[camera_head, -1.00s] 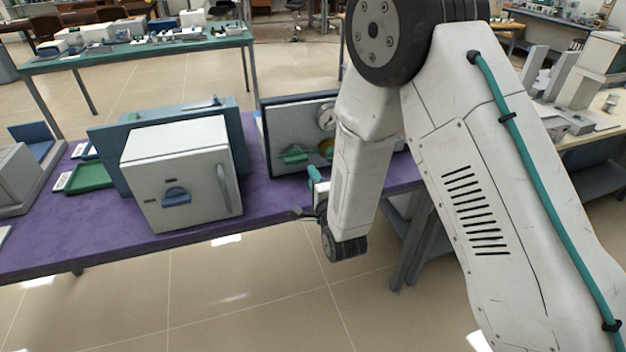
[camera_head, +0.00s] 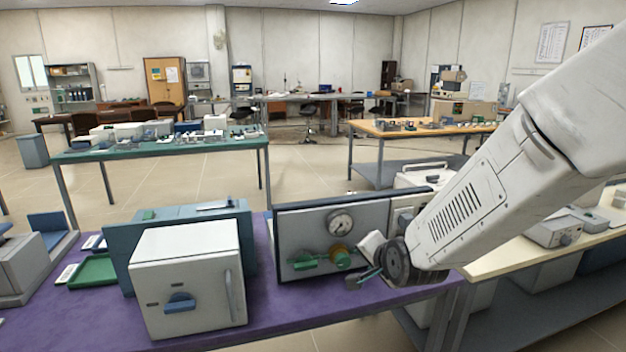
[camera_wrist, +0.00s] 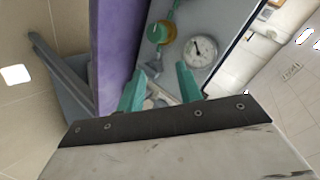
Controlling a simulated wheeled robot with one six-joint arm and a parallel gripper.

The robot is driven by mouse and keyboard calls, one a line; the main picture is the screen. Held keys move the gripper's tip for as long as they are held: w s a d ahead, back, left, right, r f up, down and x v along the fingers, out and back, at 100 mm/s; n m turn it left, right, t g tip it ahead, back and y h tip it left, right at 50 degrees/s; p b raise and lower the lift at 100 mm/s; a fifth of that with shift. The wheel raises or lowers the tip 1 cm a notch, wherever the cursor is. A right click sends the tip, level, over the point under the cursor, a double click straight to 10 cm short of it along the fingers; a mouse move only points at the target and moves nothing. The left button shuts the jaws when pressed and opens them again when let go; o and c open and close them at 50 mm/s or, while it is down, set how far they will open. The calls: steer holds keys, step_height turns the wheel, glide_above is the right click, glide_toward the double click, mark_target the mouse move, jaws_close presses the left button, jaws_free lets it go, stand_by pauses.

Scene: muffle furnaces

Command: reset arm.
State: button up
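My gripper (camera_wrist: 159,82) shows two teal fingers standing apart in the wrist view, with nothing between them. In the head view my gripper (camera_head: 366,277) is small and partly hidden at the end of my arm, above the front edge of the purple bench (camera_head: 278,327). The wrist view also shows the gauge (camera_wrist: 201,51) beyond the fingers.
A white muffle furnace (camera_head: 188,275) with a blue latch stands left of the panel. A green tray (camera_head: 93,270) lies farther left. A cream bench (camera_head: 505,262) with instruments is on the right, beneath my arm. The floor behind the benches has open room.

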steer(key=s+d+r+n+g, duration=0.3)
steer(key=s+d, duration=0.1)
steer(key=s, duration=0.7)
steer(key=s+d+r+n+g+h, duration=0.1)
steer(key=s+d+r+n+g, duration=0.2)
steer(key=s, duration=0.8)
steer(key=s+d+r+n+g+h, duration=0.1)
steer(key=s+d+r+n+g, duration=0.1)
steer(key=s+d, duration=0.5)
steer(key=s+r+g, duration=0.1)
steer(key=s+r, duration=0.1)
steer(key=s, duration=0.3)
steer(key=shift+r+n+g, duration=0.15)
steer(key=shift+n+g, duration=0.15)
steer(key=shift+n, duration=0.1)
